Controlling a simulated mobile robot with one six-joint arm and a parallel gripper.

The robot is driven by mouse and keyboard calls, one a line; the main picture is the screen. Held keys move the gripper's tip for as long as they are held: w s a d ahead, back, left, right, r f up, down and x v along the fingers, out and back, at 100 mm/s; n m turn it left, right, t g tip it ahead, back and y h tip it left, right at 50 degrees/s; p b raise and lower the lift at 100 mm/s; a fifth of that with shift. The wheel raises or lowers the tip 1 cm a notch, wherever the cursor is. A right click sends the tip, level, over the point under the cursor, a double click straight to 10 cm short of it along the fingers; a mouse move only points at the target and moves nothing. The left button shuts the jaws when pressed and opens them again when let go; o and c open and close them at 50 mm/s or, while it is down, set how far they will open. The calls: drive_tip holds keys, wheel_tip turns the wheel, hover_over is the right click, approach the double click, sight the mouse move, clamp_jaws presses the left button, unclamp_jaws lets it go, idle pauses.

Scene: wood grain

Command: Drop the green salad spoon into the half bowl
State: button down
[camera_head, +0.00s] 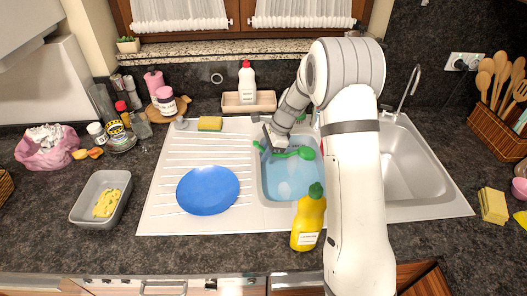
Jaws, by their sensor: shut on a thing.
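The green salad spoon (291,153) is at the half bowl's far part, lying roughly level across my gripper's tips, with its rounded green end on the right. My gripper (277,148) points down and is shut on the spoon. The half bowl (259,190) is the left sink basin, with pale blue water in it. The spoon and gripper show over the basin's far left part; I cannot tell how high above the water. My arm hides the basin's right side.
A yellow bottle (308,222) stands at the basin's front edge. A blue plate (208,190) lies on the drainboard to the left. A yellow-green sponge (210,124) and a white bottle (247,82) in a tray stand behind. The tap (408,92) rises beside the larger basin (410,175).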

drive_tip(key=c, duration=1.4)
unclamp_jaws()
drive_tip(key=shift+o, duration=0.2)
drive_tip(key=shift+r, duration=0.1)
drive_tip(key=b+v, duration=0.1)
drive_tip(key=v, duration=0.6)
drive_tip(key=shift+d+r, duration=0.2)
drive_tip(key=shift+r, duration=0.15)
drive_tip(key=shift+r, duration=0.1)
